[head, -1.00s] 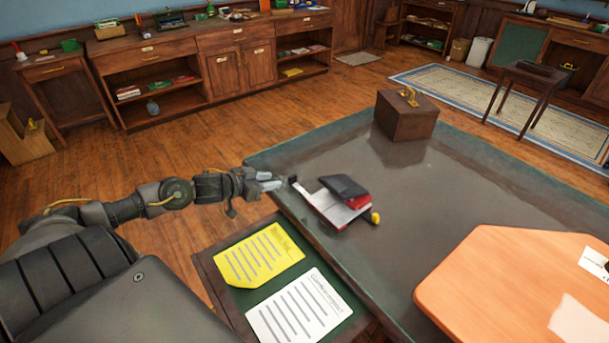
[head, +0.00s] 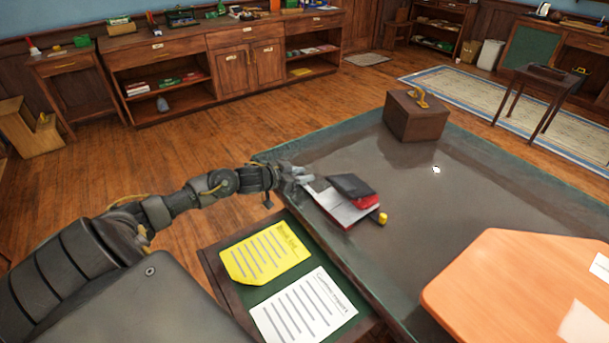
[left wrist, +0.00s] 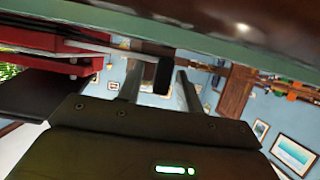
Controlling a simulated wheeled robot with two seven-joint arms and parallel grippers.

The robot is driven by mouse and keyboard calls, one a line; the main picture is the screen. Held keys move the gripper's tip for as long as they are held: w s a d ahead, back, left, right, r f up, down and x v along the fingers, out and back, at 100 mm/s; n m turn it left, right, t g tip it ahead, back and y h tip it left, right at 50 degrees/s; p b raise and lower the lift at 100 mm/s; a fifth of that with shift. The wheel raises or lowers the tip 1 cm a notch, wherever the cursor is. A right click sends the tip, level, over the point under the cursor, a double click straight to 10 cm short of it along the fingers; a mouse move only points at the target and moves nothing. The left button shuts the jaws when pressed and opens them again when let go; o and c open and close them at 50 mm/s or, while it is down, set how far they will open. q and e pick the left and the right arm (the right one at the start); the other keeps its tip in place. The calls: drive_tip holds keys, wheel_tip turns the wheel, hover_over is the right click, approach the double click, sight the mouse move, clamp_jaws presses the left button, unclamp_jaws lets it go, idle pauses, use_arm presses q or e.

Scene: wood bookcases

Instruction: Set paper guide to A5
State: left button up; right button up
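A hole punch with a black lever (head: 352,186), red body (head: 366,201) and pale base (head: 338,210) sits near the left edge of the dark desk. A yellow knob (head: 380,217) is at its right end. My left gripper (head: 303,179) is at the punch's left end and covers the tip of the guide there. In the left wrist view the fingers of my left gripper (left wrist: 160,88) are apart. A black tab (left wrist: 163,76) on a pale guide bar (left wrist: 120,47) shows between them, with gaps on both sides. Size marks cannot be read. My right gripper is not in view.
A brown box (head: 416,117) with a yellow handle stands at the desk's far side. An orange board (head: 510,270) lies at the right. Yellow (head: 268,253) and white (head: 305,306) sheets lie left of the desk. The desk's middle is mostly clear.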

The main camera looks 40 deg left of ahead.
use_arm(q)
drive_tip(key=shift+w+d+f, duration=0.2)
drive_tip(key=shift+w+f, duration=0.05)
drive_tip(key=shift+w, duration=0.25)
drive_tip(key=c, duration=0.6)
clamp_jaws()
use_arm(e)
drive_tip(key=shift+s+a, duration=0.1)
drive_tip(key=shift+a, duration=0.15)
